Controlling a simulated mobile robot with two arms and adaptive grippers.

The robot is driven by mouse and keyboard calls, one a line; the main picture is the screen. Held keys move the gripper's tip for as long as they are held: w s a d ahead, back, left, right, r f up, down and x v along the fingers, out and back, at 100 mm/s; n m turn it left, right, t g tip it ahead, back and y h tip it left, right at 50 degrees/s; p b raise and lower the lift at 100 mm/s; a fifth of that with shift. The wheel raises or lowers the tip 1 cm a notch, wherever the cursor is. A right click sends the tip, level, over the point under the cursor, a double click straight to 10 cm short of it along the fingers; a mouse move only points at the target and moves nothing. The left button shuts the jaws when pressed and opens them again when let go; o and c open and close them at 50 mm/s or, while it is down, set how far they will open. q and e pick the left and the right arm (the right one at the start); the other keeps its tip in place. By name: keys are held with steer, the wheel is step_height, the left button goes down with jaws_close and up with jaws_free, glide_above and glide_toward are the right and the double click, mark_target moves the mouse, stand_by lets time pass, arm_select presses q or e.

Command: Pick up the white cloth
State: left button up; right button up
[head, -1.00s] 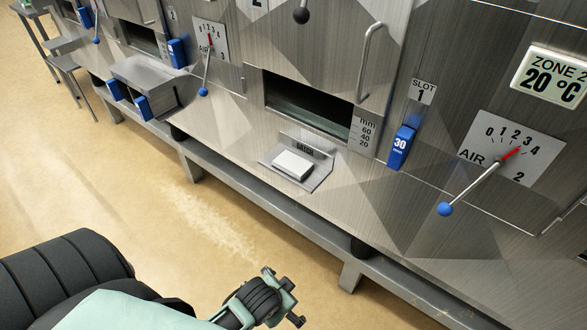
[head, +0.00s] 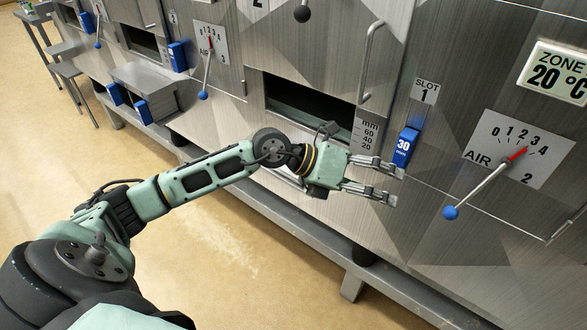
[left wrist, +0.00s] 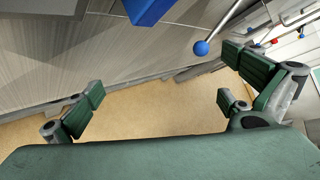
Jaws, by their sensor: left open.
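The folded white cloth on the small metal shelf below the slot does not show now; my left arm and gripper cover that spot in the head view. My left gripper (head: 396,186) is open and empty. It points right along the steel front, with its fingertips below the blue 30 tag (head: 403,147). In the left wrist view the fingers of the left gripper (left wrist: 160,95) stand wide apart with only floor between them. My right gripper is not in view.
The steel machine front (head: 440,110) has a dark slot (head: 310,102), a bar handle (head: 371,65) and an air lever with a blue knob (head: 451,213). The blue knob also shows in the left wrist view (left wrist: 201,48). The tan floor (head: 215,255) is clear.

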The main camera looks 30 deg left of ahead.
arm_select(q)
steer(key=w+a+f+g+y, duration=0.15)
steer(key=a+y, duration=0.35)
steer(key=a, duration=0.8)
steer(key=a+f+g+y, duration=0.1)
steer(key=a+f+y, duration=0.35)
steer(key=a, duration=0.85)
steer(key=shift+n+y, duration=0.4)
steer(key=shift+y, duration=0.15)
steer(key=w+f, duration=0.1)
steer(key=w+f+p, duration=0.1)
steer(key=f, duration=0.2)
steer(key=shift+w+d+p, duration=0.35)
steer(key=shift+w+p, duration=0.05)
steer(key=shift+w+f+t, duration=0.2)
steer(key=shift+f+t, duration=0.05)
steer(key=shift+f, duration=0.3)
steer(key=c, duration=0.9)
